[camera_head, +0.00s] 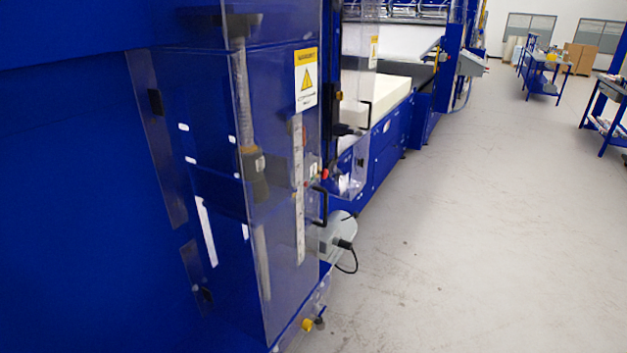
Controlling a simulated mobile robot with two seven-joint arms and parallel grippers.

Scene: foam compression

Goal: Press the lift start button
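A blue machine (75,200) fills the left side of the head view, close to me. A small red knob or button (324,174) shows near the black handle (322,205) at the edge of its clear door. A grey control box (470,63) stands out from the far end of the machine line. Its buttons are too small to make out. I cannot tell which control is the lift start button. Neither of my grippers is in view.
A clear guard door with a yellow warning sign (306,78) fronts the near machine. A white foam block (392,100) lies on the machine bed beyond. A grey device with a black cable (338,235) juts out low. The grey floor (470,230) is open at right; blue workbenches (543,75) stand far back.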

